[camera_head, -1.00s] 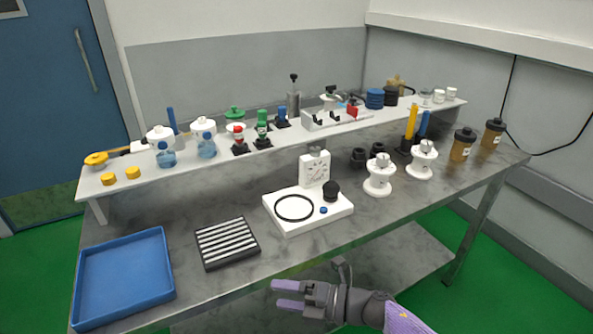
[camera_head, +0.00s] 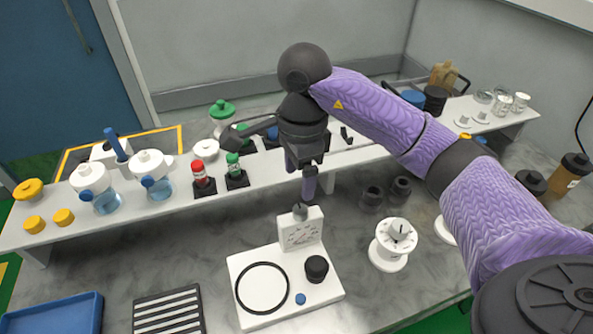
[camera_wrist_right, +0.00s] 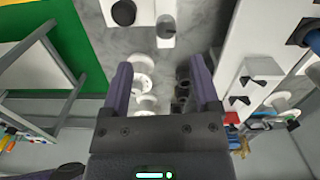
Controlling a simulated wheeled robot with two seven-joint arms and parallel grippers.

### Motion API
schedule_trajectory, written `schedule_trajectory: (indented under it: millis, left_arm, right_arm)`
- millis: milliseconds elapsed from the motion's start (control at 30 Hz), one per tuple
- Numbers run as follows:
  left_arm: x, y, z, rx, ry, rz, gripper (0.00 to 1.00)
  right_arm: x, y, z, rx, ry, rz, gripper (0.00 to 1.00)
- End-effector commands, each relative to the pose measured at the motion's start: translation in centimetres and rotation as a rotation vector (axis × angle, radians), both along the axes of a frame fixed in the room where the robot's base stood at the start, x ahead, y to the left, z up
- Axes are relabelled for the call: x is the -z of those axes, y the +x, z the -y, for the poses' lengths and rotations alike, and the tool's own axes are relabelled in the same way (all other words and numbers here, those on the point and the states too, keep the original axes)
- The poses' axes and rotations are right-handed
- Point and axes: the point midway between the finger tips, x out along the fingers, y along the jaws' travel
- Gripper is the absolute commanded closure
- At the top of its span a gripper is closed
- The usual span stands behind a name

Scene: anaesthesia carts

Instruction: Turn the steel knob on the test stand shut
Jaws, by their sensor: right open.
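The test stand (camera_head: 245,277) is a white base with an upright white gauge block (camera_head: 301,231). The small steel knob (camera_head: 300,209) sits on top of that block. The base also carries a black ring (camera_head: 240,297), a black knob (camera_head: 316,268) and a blue button (camera_head: 300,298). My right gripper (camera_head: 300,180) is open and empty, fingers pointing down, just above the steel knob and apart from it. In the right wrist view my open fingers (camera_wrist_right: 162,78) frame the bench, and the steel knob (camera_wrist_right: 166,28) shows beyond the tips. My left gripper is not in view.
A white raised shelf (camera_head: 150,211) with bottles and valves stands behind. A white dial fitting (camera_head: 391,246) and black fittings (camera_head: 371,197) are to the right of the stand. A striped black tray (camera_head: 168,312) and blue tray (camera_head: 55,316) lie front left.

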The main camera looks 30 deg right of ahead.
Motion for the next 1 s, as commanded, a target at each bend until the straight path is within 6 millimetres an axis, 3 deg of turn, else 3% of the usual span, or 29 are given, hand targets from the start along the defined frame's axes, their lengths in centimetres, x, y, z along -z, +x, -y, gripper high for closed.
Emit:
schedule_trajectory:
  millis: [67,133,500,633,867,1000]
  left_arm:
    - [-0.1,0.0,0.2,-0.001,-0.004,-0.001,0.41]
    - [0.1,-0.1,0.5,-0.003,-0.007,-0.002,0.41]
    - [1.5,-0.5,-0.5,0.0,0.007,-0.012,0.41]
    - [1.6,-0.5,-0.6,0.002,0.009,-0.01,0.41]
    - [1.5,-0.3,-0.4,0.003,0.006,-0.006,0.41]
    - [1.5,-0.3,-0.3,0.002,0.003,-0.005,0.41]
  right_arm:
    - [-0.5,0.0,0.6,-0.009,-0.04,0.012,0.21]
    - [0.1,-0.1,0.7,-0.011,-0.051,0.012,0.21]
    - [8.2,-0.1,0.6,-0.01,-0.045,0.009,0.21]
    - [9.2,-0.1,0.7,-0.009,-0.046,0.011,0.21]
    - [9.3,-0.1,0.6,-0.009,-0.046,0.012,0.21]
    - [9.3,-0.1,0.6,-0.009,-0.045,0.012,0.49]
